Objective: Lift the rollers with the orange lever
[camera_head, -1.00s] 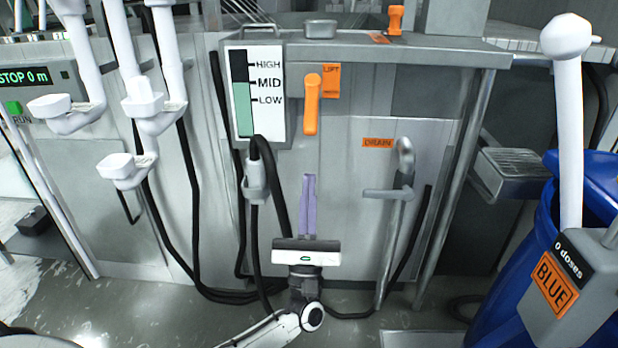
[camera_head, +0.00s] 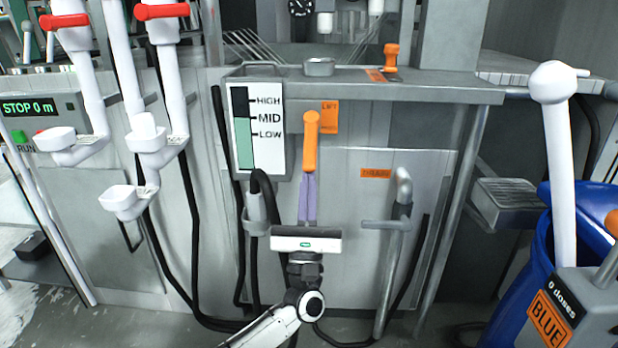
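The orange lever (camera_head: 310,143) hangs down on the grey machine front, beside an orange label (camera_head: 329,118) that appears to read LIFT. My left gripper (camera_head: 308,178) is directly below it, fingers pointing up. Its two purple fingers lie side by side with almost no gap, and it looks shut. Its fingertips meet the lever's lower end in the picture; I cannot tell whether they touch. The rollers are not clearly identifiable. My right gripper is not in view.
A HIGH/MID/LOW level gauge (camera_head: 243,130) and a hanging black hose (camera_head: 265,190) are left of the lever. A metal drain handle (camera_head: 385,224) is at right. A second orange handle (camera_head: 391,56) stands on the ledge. A blue barrel (camera_head: 515,290) is at far right.

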